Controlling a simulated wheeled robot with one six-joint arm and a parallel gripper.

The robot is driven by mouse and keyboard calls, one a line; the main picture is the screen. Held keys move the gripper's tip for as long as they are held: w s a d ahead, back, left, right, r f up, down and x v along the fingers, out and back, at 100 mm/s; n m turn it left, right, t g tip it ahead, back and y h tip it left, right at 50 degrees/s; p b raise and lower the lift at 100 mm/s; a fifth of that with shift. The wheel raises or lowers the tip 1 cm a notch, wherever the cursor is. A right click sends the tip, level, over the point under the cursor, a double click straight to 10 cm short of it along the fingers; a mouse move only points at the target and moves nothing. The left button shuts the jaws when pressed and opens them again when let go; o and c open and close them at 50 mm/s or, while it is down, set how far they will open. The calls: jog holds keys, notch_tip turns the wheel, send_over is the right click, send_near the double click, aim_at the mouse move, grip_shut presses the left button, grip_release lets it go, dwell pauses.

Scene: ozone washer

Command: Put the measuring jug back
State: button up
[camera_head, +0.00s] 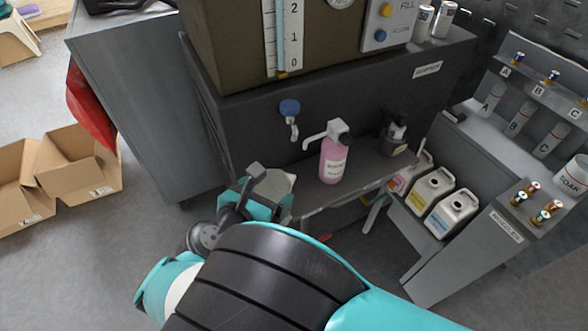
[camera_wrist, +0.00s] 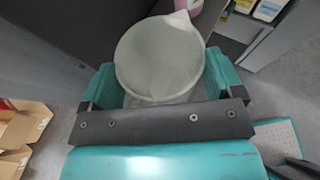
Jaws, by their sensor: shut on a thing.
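The measuring jug (camera_wrist: 160,52) is a pale, translucent vessel seen from above in the wrist view, with its spout toward the top right. My gripper (camera_wrist: 162,85) is shut on it, one teal finger on each side. In the head view the jug (camera_head: 276,184) shows only in part, behind my gripper (camera_head: 262,200) and wrist, to the left of the pink bottle. It is held in front of the dark cabinet, near the left end of the low shelf. I cannot tell whether it touches the shelf.
A pink pump bottle (camera_head: 334,160) stands on the shelf (camera_head: 345,190) right of the jug. A blue-handled tap (camera_head: 290,112) sticks out above. A dark dispenser (camera_head: 395,135) and white jugs (camera_head: 450,213) are further right. Cardboard boxes (camera_head: 82,170) lie on the floor at left.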

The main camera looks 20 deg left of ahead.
jog(key=r+b+x, duration=0.1)
jog(key=b+x, duration=0.2)
jog(key=x, duration=0.9)
jog(key=shift+w+b, duration=0.35)
jog(key=o, duration=1)
jog(key=shift+r, duration=0.1)
jog(key=b+v, duration=0.1)
jog(key=v, duration=1.1)
